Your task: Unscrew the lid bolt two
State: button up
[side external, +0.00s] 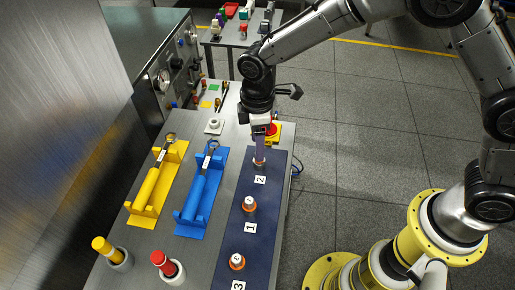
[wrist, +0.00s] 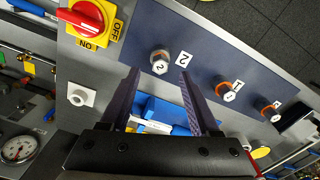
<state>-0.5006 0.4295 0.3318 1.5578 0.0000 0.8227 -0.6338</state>
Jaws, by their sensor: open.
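Bolt two (wrist: 160,63), a silver hex head marked 2 with an orange-brown collar, stands on the dark blue panel (side external: 262,215). Its white number label (side external: 260,180) lies beside it. My gripper (wrist: 159,74) is open and empty, and in the wrist view the bolt head appears between and just beyond its fingertips. In the side view my gripper (side external: 261,150) points down over bolt two (side external: 259,163) and partly hides it. I cannot tell whether the fingers touch it. Bolt one (side external: 249,204) and bolt three (side external: 237,262) stand in line on the same panel.
A red rotary switch on a yellow plate (wrist: 90,18) sits close to bolt two. Blue (side external: 202,196) and yellow (side external: 158,184) holders with wrenches lie left of the panel. Red-topped (side external: 163,263) and yellow-topped (side external: 104,247) tools stand in cups at the front left.

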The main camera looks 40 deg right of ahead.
jog(key=shift+f, duration=1.65)
grip_shut()
